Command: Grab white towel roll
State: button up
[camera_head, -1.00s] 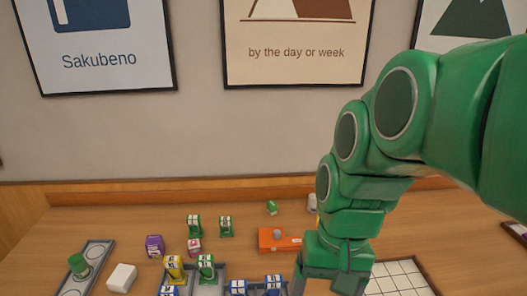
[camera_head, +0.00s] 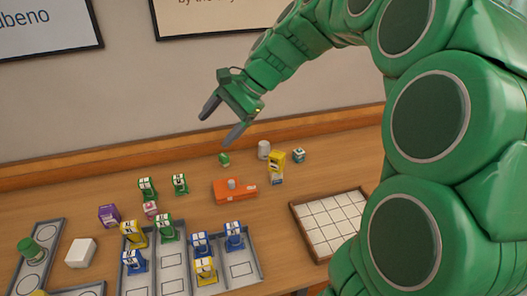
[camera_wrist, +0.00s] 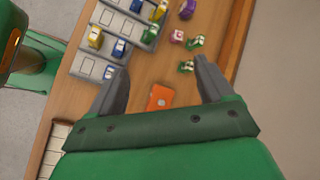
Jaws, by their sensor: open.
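A small white upright cylinder (camera_head: 264,149), which looks like the white towel roll, stands at the back of the wooden table in the head view. It is just behind a yellow-and-white item. My gripper (camera_head: 216,129) is open and empty, raised above the back of the table to the left of the roll, fingers pointing down. I cannot make out the roll in the wrist view.
A yellow item (camera_head: 277,161), a small green-and-white box (camera_head: 299,155) and a green item (camera_head: 223,159) are near the roll. An orange tool (camera_head: 234,191) lies in front. Grey trays (camera_head: 242,268) hold several small boxes. A white gridded tray (camera_head: 331,222) is at right.

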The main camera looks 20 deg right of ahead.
jog(key=w+d+m+t+y, duration=0.1)
jog(key=w+d+m, duration=0.2)
jog(key=w, duration=0.3)
jog(key=w+d+f+m+t+y, duration=0.1)
jog(key=w+d+m+t, duration=0.2)
jog(key=w, duration=0.4)
jog(key=w+d+m+y, duration=0.1)
jog(key=w+d+m, duration=0.1)
jog(key=w+d, duration=0.3)
jog(key=w+d+f+m+t+h, duration=0.1)
jog(key=w+d+f+m+t, duration=0.2)
jog(key=w+d, duration=0.4)
jog(key=w+d+f+m+t, duration=0.25)
jog(key=w+d+m, duration=0.25)
jog(key=d, duration=0.3)
send_near(266, 144)
jog(key=shift+w+a+f+m+g, duration=0.15)
jog(key=shift+w+a+f+g, duration=0.05)
jog(key=shift+w+a, duration=0.35)
jog(key=shift+w+a+f+m+g, duration=0.15)
jog(key=shift+w+a+f, duration=0.05)
jog(key=shift+w+a, duration=0.35)
jog(key=shift+x, duration=3.9)
jog(key=shift+w+r, duration=0.1)
jog(key=shift+c, duration=0.3)
